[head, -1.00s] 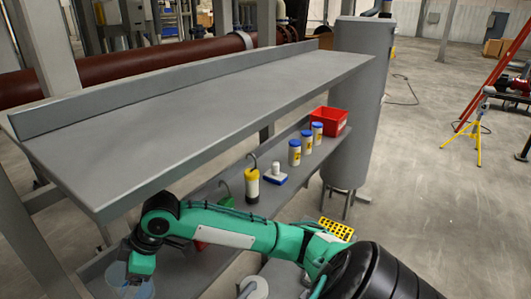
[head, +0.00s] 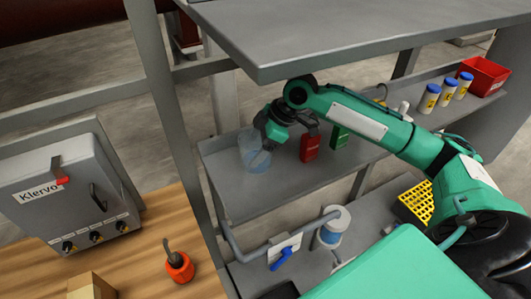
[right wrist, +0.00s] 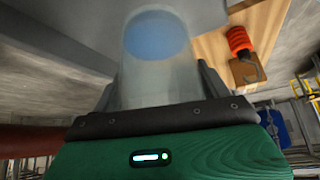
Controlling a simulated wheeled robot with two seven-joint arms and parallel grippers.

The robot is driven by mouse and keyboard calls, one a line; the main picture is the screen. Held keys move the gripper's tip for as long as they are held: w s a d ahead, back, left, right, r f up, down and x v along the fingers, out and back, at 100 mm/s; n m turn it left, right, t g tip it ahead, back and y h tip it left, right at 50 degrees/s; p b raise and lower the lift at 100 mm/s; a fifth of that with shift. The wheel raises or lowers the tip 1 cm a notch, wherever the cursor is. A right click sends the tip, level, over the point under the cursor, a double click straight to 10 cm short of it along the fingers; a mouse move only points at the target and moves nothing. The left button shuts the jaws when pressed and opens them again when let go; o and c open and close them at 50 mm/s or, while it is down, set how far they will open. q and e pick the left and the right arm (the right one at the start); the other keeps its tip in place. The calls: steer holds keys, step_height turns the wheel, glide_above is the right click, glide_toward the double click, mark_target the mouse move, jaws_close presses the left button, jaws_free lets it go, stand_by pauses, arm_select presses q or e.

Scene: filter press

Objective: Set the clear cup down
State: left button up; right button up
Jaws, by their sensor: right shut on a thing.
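The clear cup (head: 253,158), see-through with a bluish tint at the bottom, is at the left end of the grey lower shelf (head: 240,200) in the head view. My right gripper (head: 265,135) is shut on the cup from its right side. In the right wrist view the cup (right wrist: 157,75) stands out between the two fingers. It looks roughly upright. I cannot tell whether its base touches the shelf. My left gripper is not in view.
A red box (head: 310,147) and a green box (head: 339,136) stand just right of the gripper. Several blue-capped bottles and a red bin (head: 483,77) are farther right. The upper tabletop (head: 330,35) overhangs behind. A wooden bench (head: 150,240) with a control box (head: 70,195) is left.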

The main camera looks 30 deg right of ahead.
step_height(320, 180, down, 6)
steer(key=shift+p, duration=0.5)
steer(key=o, duration=1)
steer(key=b+v, duration=0.2)
steer(key=v, duration=1)
